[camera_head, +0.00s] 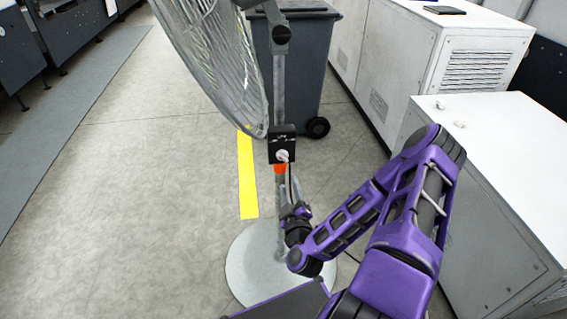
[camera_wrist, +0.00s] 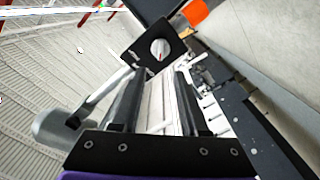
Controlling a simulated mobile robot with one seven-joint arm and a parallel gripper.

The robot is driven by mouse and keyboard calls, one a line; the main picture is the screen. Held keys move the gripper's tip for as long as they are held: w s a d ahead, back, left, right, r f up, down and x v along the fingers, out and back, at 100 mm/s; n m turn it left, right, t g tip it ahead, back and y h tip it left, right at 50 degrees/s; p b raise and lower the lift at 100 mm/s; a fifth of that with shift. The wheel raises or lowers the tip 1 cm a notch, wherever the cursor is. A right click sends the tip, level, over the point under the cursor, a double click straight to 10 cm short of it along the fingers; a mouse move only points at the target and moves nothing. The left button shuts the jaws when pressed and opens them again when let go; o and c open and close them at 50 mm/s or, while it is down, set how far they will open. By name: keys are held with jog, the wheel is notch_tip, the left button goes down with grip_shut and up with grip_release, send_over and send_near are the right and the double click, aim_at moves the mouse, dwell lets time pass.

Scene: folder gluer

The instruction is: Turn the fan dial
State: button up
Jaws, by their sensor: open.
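The fan dial (camera_head: 283,156) is a white round knob on the front of a black control box (camera_head: 274,146), fixed to the grey pole of a standing fan (camera_head: 215,55). In the wrist view the dial (camera_wrist: 160,48) carries a red mark and sits on the face of the black box (camera_wrist: 138,58), beyond the fingertips. My gripper (camera_head: 294,208) is below the box, close to the pole. In the wrist view my gripper (camera_wrist: 155,75) is open, with its two dark fingers apart and nothing between them. It appears not to touch the dial.
An orange part (camera_head: 280,169) sits on the pole just under the box. The round fan base (camera_head: 248,268) stands on the floor. A grey wheeled bin (camera_head: 312,60) is behind, and white cabinets (camera_head: 480,165) line the right.

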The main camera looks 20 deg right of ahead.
aim_at(283, 159)
jog(key=x, duration=1)
jog(key=shift+w+f, duration=0.1)
jog(key=shift+w, duration=0.2)
grip_shut()
